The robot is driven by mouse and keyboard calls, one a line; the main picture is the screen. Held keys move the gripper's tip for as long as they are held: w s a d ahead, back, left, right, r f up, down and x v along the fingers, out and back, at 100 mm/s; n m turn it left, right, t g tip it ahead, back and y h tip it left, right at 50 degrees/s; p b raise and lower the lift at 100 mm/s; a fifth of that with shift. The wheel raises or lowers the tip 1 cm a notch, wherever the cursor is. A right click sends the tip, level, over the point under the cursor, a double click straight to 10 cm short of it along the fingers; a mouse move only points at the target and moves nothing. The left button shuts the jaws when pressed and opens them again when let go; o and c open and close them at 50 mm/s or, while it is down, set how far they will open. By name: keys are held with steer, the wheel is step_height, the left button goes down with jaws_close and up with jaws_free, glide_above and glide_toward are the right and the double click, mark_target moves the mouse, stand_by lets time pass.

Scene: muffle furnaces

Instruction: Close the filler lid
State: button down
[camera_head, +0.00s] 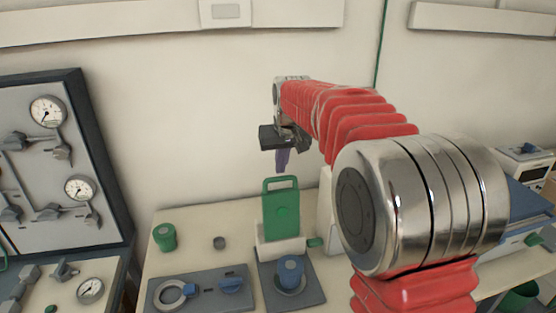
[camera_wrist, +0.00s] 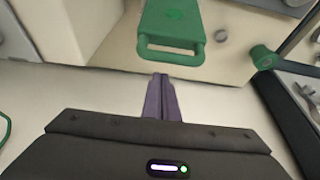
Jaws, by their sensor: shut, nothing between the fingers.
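The filler lid (camera_head: 281,212) is a green plate with a loop handle at its top. In the head view it stands upright, raised, on a white block (camera_head: 281,248) on the bench. The lid also shows in the wrist view (camera_wrist: 172,22), its handle toward my gripper. My gripper (camera_head: 282,167) has purple fingers and is above the lid's handle in the head view. In the wrist view the fingers (camera_wrist: 162,80) are together and empty, with a visible gap to the handle. The lid's hinge is not clear.
A green cylinder (camera_head: 164,237) and a small grey knob (camera_head: 219,243) stand left of the lid. A blue cylinder (camera_head: 290,272) is in front of it on a dark plate. A gauge panel (camera_head: 45,160) stands at the left. My arm hides part of the bench at the right.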

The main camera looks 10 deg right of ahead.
steer(key=shift+s, duration=0.95)
steer(key=shift+s+d, duration=0.2)
